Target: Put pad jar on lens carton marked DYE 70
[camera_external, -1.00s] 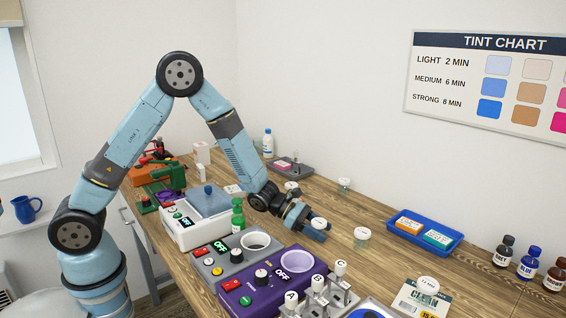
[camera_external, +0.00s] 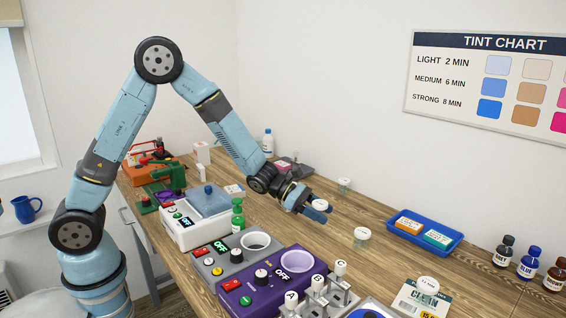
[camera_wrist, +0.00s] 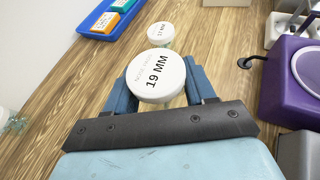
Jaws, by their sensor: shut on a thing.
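My gripper (camera_external: 317,207) is shut on a pad jar with a white lid (camera_external: 320,204). In the wrist view, the held jar's lid (camera_wrist: 156,75) reads 19 MM and sits between the blue fingers of my gripper (camera_wrist: 160,85). An orange carton (camera_external: 409,224) and a teal carton (camera_external: 437,238) lie in a blue tray (camera_external: 421,247), to the right of my gripper. Both cartons have white labels, too small to read, so I cannot tell which is DYE 70. They also show at the top of the wrist view, the orange one (camera_wrist: 103,22) nearer.
A 17 MM jar (camera_wrist: 161,35) stands on the wooden bench beyond the held jar. It is in the external view too (camera_external: 362,236). Another jar (camera_external: 344,185) stands farther back. A purple device (camera_external: 262,295) and several bottles (camera_external: 527,265) stand around. Bench between jars and tray is clear.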

